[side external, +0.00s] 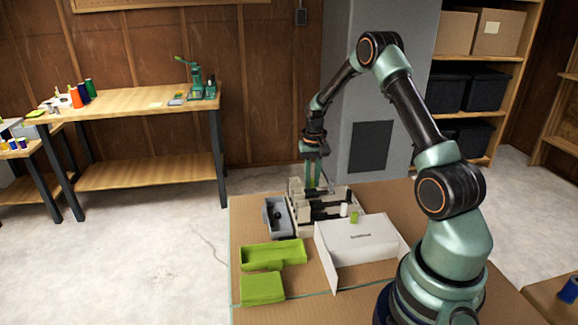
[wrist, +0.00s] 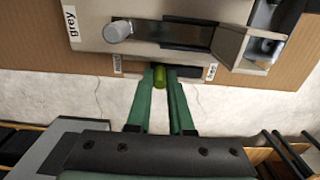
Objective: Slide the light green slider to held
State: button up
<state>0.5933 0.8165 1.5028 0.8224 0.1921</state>
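In the wrist view, a green slider knob (wrist: 160,77) stands in a dark slot at the panel edge, between two small white labels. Their words are too small to read. My gripper (wrist: 160,74) has one green finger on each side of the knob, very close to it. Whether the fingers press on it I cannot tell. In the side view, my gripper (side external: 316,184) points down at the back of the slider unit (side external: 296,212), and its fingertips are partly hidden there.
A grey knob (wrist: 117,31) sits in a neighbouring slot by a "grey" label (wrist: 71,21). A grey bin (side external: 277,218), a lime tray (side external: 274,254), a lime block (side external: 262,289) and a white panel (side external: 358,243) surround the unit. A grey cabinet (side external: 385,95) stands behind.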

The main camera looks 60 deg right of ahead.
grip_shut()
jog(key=shift+s+d, duration=1.1)
jog(key=o, duration=0.7)
grip_release()
jog(key=shift+r, duration=3)
